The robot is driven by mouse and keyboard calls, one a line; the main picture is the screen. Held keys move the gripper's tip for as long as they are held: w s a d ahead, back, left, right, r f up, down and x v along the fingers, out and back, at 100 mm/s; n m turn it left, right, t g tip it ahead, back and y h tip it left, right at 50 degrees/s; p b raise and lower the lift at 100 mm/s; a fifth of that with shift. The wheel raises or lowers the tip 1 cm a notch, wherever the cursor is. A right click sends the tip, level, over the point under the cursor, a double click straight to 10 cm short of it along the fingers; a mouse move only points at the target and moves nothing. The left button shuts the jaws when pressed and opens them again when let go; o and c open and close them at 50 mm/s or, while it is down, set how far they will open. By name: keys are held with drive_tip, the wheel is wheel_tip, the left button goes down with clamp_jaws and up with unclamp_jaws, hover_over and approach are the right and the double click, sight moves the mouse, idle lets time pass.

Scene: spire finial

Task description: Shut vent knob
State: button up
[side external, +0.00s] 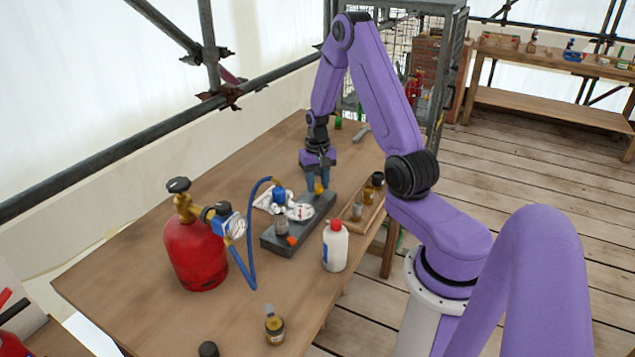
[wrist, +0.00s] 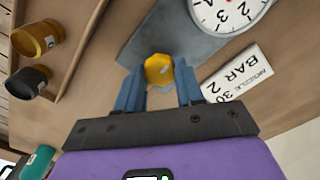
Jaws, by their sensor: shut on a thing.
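A yellow faceted knob (wrist: 158,71) sits between the blue fingertips of my gripper (wrist: 159,75) in the wrist view. My gripper is shut on it, one finger on each side. In the side view the yellow knob (side external: 319,188) shows just below my gripper (side external: 318,177), at the far end of a grey block (side external: 272,243) on the table. A round white gauge (side external: 300,212) sits on the same block; part of its dial (wrist: 228,10) shows at the top of the wrist view. How far the knob is turned cannot be told.
A red gas cylinder (side external: 195,252) with a blue hose (side external: 247,262) stands left of the block. A white bottle (side external: 335,250) stands in front. A wooden tray (side external: 371,214) with small containers lies right. A white BAR label (wrist: 237,75) lies beside the knob.

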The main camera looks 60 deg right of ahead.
sight(318, 186)
drive_tip(key=shift+m, duration=0.5)
drive_tip(key=o, duration=1)
drive_tip(key=shift+o, duration=0.2)
drive_tip(key=shift+r, duration=0.15)
wheel_tip(318, 186, up, 17)
drive_tip(key=shift+r, duration=0.15)
